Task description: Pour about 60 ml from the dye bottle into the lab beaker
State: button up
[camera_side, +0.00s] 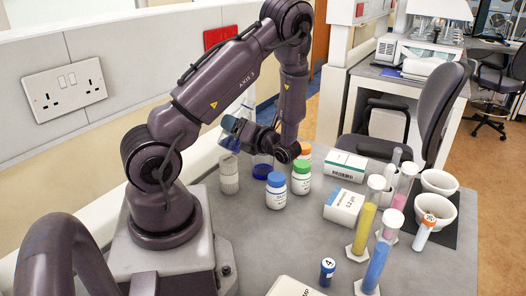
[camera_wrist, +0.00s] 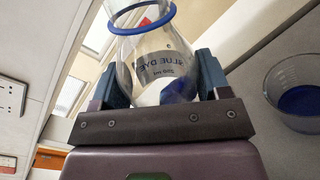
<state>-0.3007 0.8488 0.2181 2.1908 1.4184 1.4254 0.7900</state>
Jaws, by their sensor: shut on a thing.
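The dye bottle is a clear flask marked "BLUE DYE" (camera_wrist: 160,62) with a blue ring at its mouth. A little blue liquid shows low in it in the wrist view. My gripper (camera_side: 240,131) is shut on the bottle, with a jaw on each side of it (camera_wrist: 165,82). In the side view the bottle (camera_side: 246,101) is held tilted above the bench, its body partly hidden by the jaws. The lab beaker (camera_side: 263,160) stands below and right of it with blue liquid inside. It also shows at the right edge of the wrist view (camera_wrist: 277,82). No stream is visible.
A ribbed pale container (camera_side: 229,174) stands left of the beaker. Blue-capped (camera_side: 276,190) and green-capped (camera_side: 301,178) jars stand close on its right, with an orange-capped one behind. White boxes (camera_side: 344,207), coloured cylinders (camera_side: 364,228) and mortars (camera_side: 435,208) fill the right side.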

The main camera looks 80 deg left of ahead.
jog(key=n, duration=0.3)
jog(key=shift+s+d+r, duration=0.1)
jog(key=shift+s+d, duration=0.1)
jog(key=shift+s, duration=0.1)
jog(key=n, duration=0.4)
jog(key=shift+s+d+f, duration=0.1)
jog(key=shift+s+f, duration=0.1)
jog(key=shift+f, duration=0.05)
jog(key=shift+r, duration=0.1)
dwell(1.7)
